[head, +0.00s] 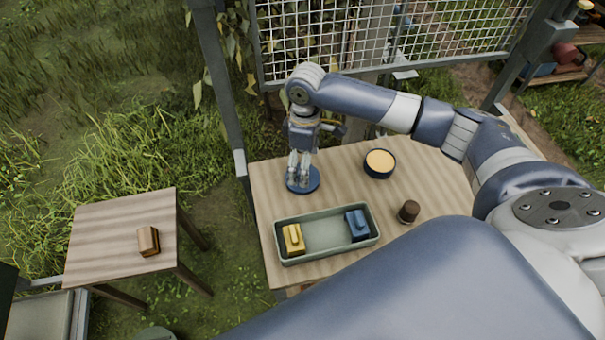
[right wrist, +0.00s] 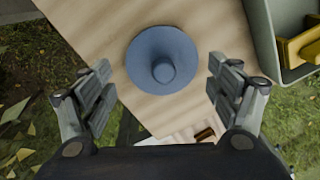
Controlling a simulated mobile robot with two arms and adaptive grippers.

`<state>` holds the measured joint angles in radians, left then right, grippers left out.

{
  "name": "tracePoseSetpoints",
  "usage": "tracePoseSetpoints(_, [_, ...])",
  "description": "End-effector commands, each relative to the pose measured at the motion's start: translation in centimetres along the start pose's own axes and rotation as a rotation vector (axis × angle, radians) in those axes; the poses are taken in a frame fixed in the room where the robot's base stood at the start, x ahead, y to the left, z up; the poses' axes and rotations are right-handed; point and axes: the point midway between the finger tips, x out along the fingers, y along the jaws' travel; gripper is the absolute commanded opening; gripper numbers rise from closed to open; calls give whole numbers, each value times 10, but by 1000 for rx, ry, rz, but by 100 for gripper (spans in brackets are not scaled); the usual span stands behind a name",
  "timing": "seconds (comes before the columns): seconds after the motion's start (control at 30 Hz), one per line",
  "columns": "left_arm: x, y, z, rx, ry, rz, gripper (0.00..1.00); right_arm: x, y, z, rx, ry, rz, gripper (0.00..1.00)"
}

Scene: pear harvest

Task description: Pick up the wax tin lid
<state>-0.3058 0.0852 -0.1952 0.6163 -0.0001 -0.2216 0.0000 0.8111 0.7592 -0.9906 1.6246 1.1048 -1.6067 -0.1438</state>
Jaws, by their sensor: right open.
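The wax tin lid is a round blue disc with a small knob in its middle; it lies flat on the wooden table, knob up. In the head view the lid (head: 311,184) is at the table's left side, partly hidden by my fingers. In the right wrist view the lid (right wrist: 150,50) lies between the two fingers. My right gripper (head: 299,172) points down over the lid; in the right wrist view the gripper (right wrist: 160,72) is open and empty, a finger on either side of the knob. The open wax tin (head: 380,163), dark with yellow wax, stands to the right. My left gripper is not in view.
A grey-green tray (head: 327,240) holds a yellow block (head: 293,239) and a blue block (head: 357,225) at the table's front. A dark brown cylinder (head: 409,211) stands right of it. A small side table (head: 105,235) holds a brown block (head: 148,241). A mesh fence (head: 440,45) stands behind.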

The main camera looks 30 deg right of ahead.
Motion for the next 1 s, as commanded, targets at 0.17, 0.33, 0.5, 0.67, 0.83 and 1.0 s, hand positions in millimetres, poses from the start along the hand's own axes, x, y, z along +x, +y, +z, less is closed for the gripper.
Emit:
tracePoseSetpoints(0.17, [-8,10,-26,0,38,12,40,24,1,-2,0,-3,-1,82])
tracePoseSetpoints(0.33, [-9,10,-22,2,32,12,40,33,2,-2,0,-1,2,82])
tracePoseSetpoints(0.5, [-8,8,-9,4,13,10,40,33,2,-2,-1,-1,1,80])
tracePoseSetpoints(0.67, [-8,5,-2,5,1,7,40,32,2,-2,-1,-1,1,45])
tracePoseSetpoints(0.83, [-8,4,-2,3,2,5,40,34,2,-1,-1,-3,0,34])
tracePoseSetpoints(1.0, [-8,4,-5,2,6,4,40,35,1,0,-1,-6,-2,33])
